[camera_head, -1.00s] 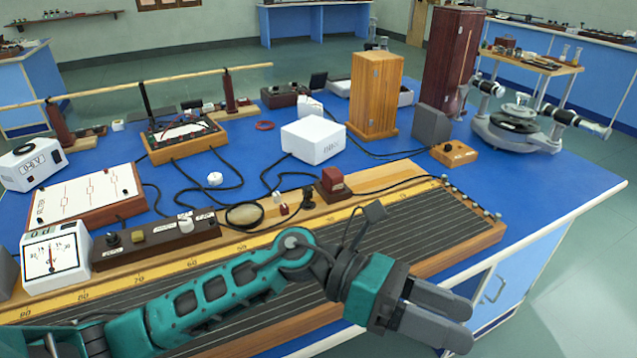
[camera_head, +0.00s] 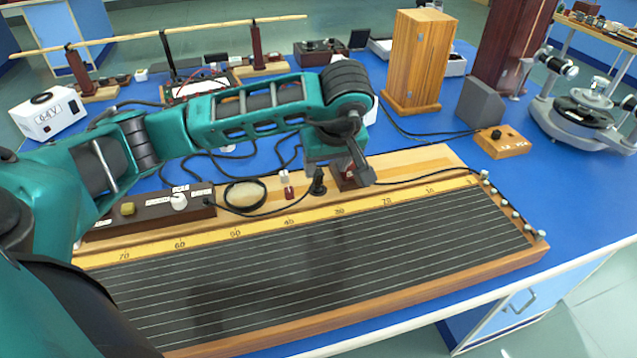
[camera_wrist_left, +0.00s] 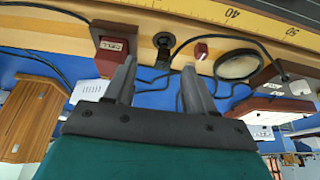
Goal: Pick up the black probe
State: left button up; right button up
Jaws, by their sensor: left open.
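The black probe (camera_head: 318,184) stands upright on the wooden strip behind the metre scale, with a black cable leading off to the left. It also shows in the left wrist view (camera_wrist_left: 163,44), at the top centre. My left gripper (camera_head: 357,170) is open and empty, pointing down just right of the probe in the head view. In the left wrist view my two fingers (camera_wrist_left: 160,72) are apart, and the probe lies beyond their tips, roughly in line with the gap. No contact shows. My right gripper is not in view.
A dark red cell block (camera_wrist_left: 115,46) sits close beside the probe, partly hidden by my gripper in the head view. A small red key (camera_head: 286,188) stands on its other side. The long wired board (camera_head: 330,250) fills the front. Loose cables lie behind.

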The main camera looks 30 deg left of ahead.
aim_at(318, 174)
pick_arm(q)
jog(key=shift+x, duration=0.9)
jog(key=x, duration=0.2)
jog(key=a+x, duration=0.1)
jog(key=x, duration=0.1)
jog(key=shift+w+a+f, duration=0.1)
jog(key=shift+w+f, duration=0.05)
jog(key=shift+f, duration=0.35)
jog(key=shift+c, duration=0.3)
grip_shut()
